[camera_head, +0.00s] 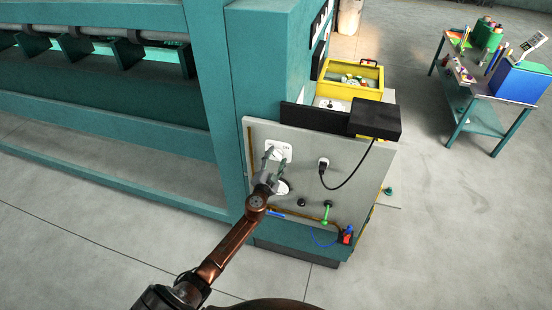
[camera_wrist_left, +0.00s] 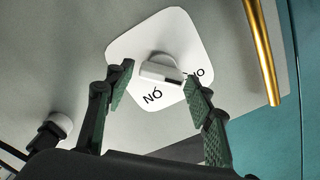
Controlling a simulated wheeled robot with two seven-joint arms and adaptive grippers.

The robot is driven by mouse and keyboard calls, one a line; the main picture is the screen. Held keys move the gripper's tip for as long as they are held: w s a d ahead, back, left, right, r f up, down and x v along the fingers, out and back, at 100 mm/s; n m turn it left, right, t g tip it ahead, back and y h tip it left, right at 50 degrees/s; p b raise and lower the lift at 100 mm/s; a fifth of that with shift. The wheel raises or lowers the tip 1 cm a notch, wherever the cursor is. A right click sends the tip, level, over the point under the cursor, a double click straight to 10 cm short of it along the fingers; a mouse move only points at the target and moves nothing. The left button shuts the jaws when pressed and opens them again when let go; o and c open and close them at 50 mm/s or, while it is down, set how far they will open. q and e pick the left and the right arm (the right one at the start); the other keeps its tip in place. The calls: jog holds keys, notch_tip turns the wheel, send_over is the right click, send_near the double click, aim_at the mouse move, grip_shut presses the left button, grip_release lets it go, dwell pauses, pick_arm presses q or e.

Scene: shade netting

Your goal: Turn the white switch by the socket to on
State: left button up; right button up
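The white switch is a square, round-cornered plate (camera_wrist_left: 130,45) with a raised white knob (camera_wrist_left: 160,68) at its middle. Dark lettering stands beside the knob, partly hidden by a finger. In the head view the switch plate (camera_head: 281,147) is at the upper left of the grey panel, partly covered by my left gripper (camera_head: 269,166). In the wrist view my left gripper (camera_wrist_left: 160,80) is open, its green-padded fingers on either side of the knob with gaps. The socket (camera_head: 323,161) with a black plug is to the right. My right gripper is not in view.
The grey panel (camera_head: 350,160) also carries a round white fitting (camera_head: 284,187), a green handle (camera_head: 326,213) and a black box (camera_head: 375,119) with a cable to the plug. A brass-coloured rod (camera_wrist_left: 262,50) runs near the switch. A yellow bin (camera_head: 350,91) stands behind.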

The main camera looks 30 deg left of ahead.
pick_arm(q)
jog(key=c, duration=0.8)
jog(key=shift+a, duration=0.15)
jog(key=shift+c, duration=0.5)
jog(key=shift+m, duration=0.4)
jog(key=m, duration=0.1)
jog(key=m+b, duration=0.1)
jog(key=shift+d+f+m, duration=0.15)
jog(key=shift+d+m, duration=0.05)
jog(key=shift+m, duration=0.2)
jog(key=m, duration=0.4)
jog(key=shift+f+m+b, duration=0.1)
jog(key=shift+m+b, duration=0.2)
jog(key=shift+b, duration=0.05)
jog(key=m, duration=0.4)
jog(key=shift+f+m, duration=0.1)
jog(key=shift+m, duration=0.2)
jog(key=m, duration=0.5)
jog(key=shift+f, duration=0.15)
jog(key=shift+m, duration=0.3)
